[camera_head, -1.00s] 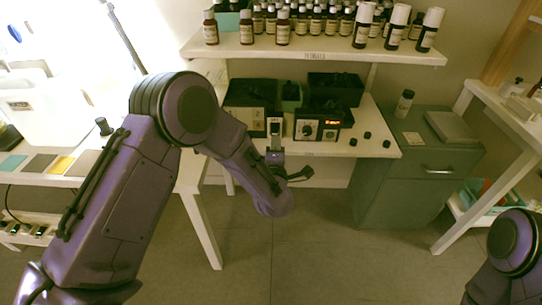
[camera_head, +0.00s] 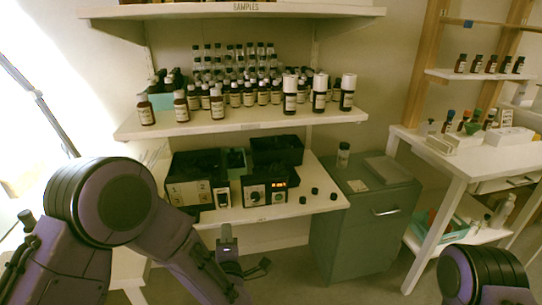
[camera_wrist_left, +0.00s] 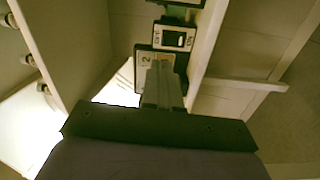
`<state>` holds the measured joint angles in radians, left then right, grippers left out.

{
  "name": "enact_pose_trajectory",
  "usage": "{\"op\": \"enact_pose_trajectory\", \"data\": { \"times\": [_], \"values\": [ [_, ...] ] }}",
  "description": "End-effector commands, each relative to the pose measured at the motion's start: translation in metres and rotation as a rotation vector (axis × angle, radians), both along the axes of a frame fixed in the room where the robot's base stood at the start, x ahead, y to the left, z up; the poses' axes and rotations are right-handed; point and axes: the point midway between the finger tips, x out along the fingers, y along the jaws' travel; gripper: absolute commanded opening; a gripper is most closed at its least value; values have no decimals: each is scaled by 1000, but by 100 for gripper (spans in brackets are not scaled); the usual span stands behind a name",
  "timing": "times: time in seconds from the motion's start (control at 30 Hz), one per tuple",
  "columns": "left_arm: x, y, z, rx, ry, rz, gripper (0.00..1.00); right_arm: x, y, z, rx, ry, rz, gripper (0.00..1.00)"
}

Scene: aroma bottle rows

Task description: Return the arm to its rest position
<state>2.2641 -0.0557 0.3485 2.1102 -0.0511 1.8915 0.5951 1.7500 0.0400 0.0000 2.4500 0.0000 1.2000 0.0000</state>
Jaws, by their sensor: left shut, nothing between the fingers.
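My left arm comes in from the left in the head view and bends down at a large purple joint. Its gripper (camera_head: 228,239) is shut and empty, in front of the white bench with the dark devices. In the left wrist view the gripper's closed fingers (camera_wrist_left: 163,84) point toward the bench front, with a numbered dark box (camera_wrist_left: 143,57) beyond them. My right arm shows only as a purple joint at the lower right of the head view; its gripper is out of view.
The bench (camera_head: 318,201) holds a numbered box (camera_head: 190,192) and a device with a lit display (camera_head: 265,190). Above is a shelf (camera_head: 250,121) with rows of brown bottles. A grey cabinet (camera_head: 365,230) stands right of it, then a white table (camera_head: 470,165). Floor between them is clear.

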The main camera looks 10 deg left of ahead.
Motion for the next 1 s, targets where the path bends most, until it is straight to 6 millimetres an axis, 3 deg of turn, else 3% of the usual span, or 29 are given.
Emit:
{"op": "enact_pose_trajectory", "data": {
  "times": [0.07, 0.17, 0.27, 0.3, 0.4, 0.53, 0.6, 0.7, 1.0],
  "values": [
    [-9, -4, -28, 214, 183, -90, 0, 0, 0, 1, 0, 0, 0, 51],
    [-54, 18, -92, 505, 523, -226, 0, 0, 0, 14, 0, 0, 0, 51],
    [-121, 46, -150, 686, 831, -365, 0, 0, 0, 27, 0, 0, 0, 51],
    [-152, 57, -167, 737, 944, -421, 0, 0, 0, 33, 0, 0, 0, 51],
    [-228, 84, -196, 802, 1187, -538, 0, 0, 0, 45, 0, 0, 0, 51],
    [-302, 111, -208, 800, 1390, -595, 0, 0, 0, 57, 0, 0, 0, 51],
    [-324, 118, -210, 792, 1446, -600, 0, 0, 0, 61, 0, 0, 0, 51],
    [-338, 120, -214, 783, 1477, -610, 0, 0, 0, 63, 0, 0, 0, 51],
    [-339, 120, -214, 783, 1478, -610, 0, 0, 0, 63, 0, 0, 0, 51]
  ]
}}
